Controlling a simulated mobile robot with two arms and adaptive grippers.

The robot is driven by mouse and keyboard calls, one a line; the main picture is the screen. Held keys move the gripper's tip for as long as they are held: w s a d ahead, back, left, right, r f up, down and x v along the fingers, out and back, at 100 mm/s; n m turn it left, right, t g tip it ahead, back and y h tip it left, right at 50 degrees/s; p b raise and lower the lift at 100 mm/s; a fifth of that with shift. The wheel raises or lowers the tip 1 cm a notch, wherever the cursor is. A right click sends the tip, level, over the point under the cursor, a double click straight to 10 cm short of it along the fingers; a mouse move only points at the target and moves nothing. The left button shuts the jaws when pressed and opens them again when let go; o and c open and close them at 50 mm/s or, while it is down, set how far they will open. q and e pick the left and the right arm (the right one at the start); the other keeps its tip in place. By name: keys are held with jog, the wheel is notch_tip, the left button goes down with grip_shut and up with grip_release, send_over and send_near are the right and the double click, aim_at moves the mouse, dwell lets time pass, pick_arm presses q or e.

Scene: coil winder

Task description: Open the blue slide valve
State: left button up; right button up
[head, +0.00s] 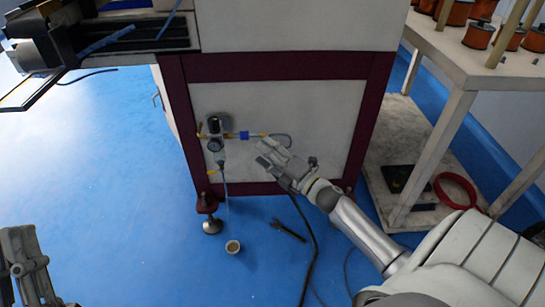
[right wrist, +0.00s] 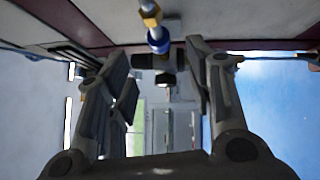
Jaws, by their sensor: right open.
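The blue slide valve (head: 243,134) is a small blue sleeve on a thin air line with brass fittings, on the white lower panel of the machine. My right gripper (head: 269,155) is just right of and below it in the head view, apart from it. In the right wrist view the blue valve (right wrist: 159,43) shows at top centre, in the gap between the tips of my open, empty right gripper (right wrist: 155,65). A grey part of my left gripper (head: 25,262) shows at the lower left edge; its fingers are not clear.
A dark regulator with a gauge (head: 214,140) sits left of the valve. A black cable runs below my right gripper. A table with copper spools (head: 478,35) stands at right.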

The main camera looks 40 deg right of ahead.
jog(key=shift+v, duration=1.15)
